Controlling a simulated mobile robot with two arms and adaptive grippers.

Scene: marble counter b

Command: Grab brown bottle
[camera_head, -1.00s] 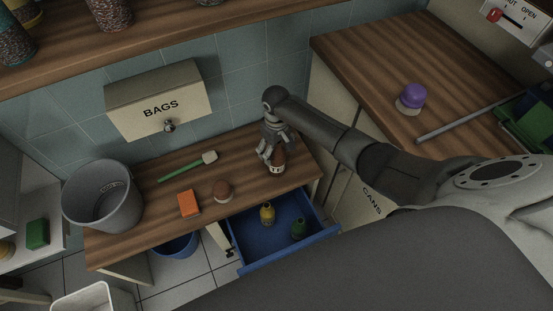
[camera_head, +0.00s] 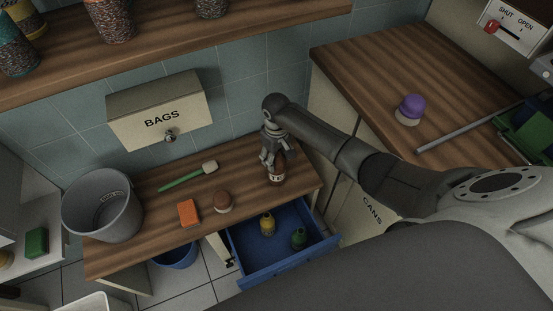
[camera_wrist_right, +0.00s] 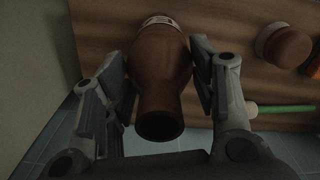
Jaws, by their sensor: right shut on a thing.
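The brown bottle (camera_head: 278,170) stands on the wooden counter (camera_head: 150,215), near its right end. In the right wrist view the brown bottle (camera_wrist_right: 160,70) lies between the two fingers, its dark open mouth toward the camera and a pale label band at its far end. My right gripper (camera_head: 271,159) is shut on the bottle from above; it also shows in the right wrist view (camera_wrist_right: 160,85). The fingers hide part of the bottle in the head view. My left gripper is not in view.
An open blue drawer (camera_head: 250,272) below holds a yellow bottle (camera_head: 267,224) and a green bottle (camera_head: 299,238). On the counter are an orange block (camera_head: 188,213), a brown round-topped object (camera_head: 222,202) and a green-handled tool (camera_head: 182,180). A grey bin (camera_head: 102,205) stands left.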

